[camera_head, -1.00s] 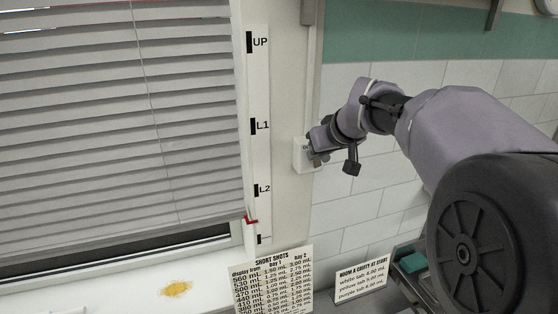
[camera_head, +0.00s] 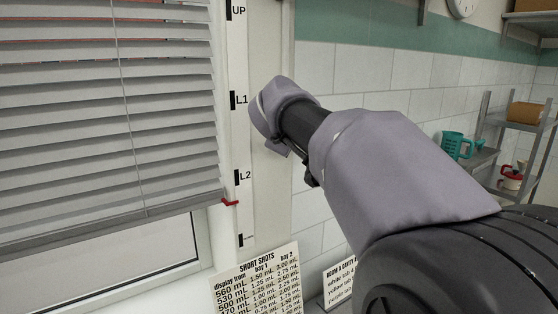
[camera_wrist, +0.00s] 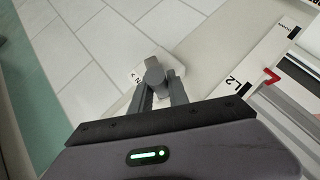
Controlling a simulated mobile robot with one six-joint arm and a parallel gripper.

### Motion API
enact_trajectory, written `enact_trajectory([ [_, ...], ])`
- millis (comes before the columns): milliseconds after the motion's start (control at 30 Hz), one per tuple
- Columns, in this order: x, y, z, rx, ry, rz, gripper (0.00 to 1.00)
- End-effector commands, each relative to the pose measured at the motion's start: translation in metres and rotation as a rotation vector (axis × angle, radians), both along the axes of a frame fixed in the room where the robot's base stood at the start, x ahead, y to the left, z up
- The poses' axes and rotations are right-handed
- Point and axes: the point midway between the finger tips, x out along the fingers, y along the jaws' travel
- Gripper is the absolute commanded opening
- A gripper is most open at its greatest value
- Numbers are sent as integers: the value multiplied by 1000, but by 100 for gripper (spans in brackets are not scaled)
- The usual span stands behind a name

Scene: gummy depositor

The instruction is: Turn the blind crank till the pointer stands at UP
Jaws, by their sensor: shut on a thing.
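The window blind (camera_head: 90,130) hangs partly lowered, with its bottom edge tilted in the picture. Its red pointer (camera_head: 231,202) stands below the L2 mark (camera_head: 237,177) on the white scale strip and above the bottom mark; UP (camera_head: 236,10) is at the top. The pointer also shows in the wrist view (camera_wrist: 271,77). My gripper (camera_wrist: 163,92) is shut on the grey crank (camera_wrist: 153,70), in front of a small white wall plate (camera_wrist: 138,76). In the head view my arm hides the crank and the gripper.
A SHORT SHOTS sign (camera_head: 258,285) stands below the scale, with a second sign (camera_head: 340,284) right of it. At right are shelves (camera_head: 520,125) with a teal jug (camera_head: 456,145) and a red-and-white item. The tiled wall beside the scale is clear.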

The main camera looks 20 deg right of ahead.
Motion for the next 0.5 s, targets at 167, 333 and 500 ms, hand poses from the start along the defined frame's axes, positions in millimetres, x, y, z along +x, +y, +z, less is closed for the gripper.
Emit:
enact_trajectory([
  [167, 0, 2, -22, -143, -33, -1, 0],
  [333, -1, 2, -25, -256, -59, -3, 0],
  [500, -1, 3, -26, -339, -79, -3, 0],
])
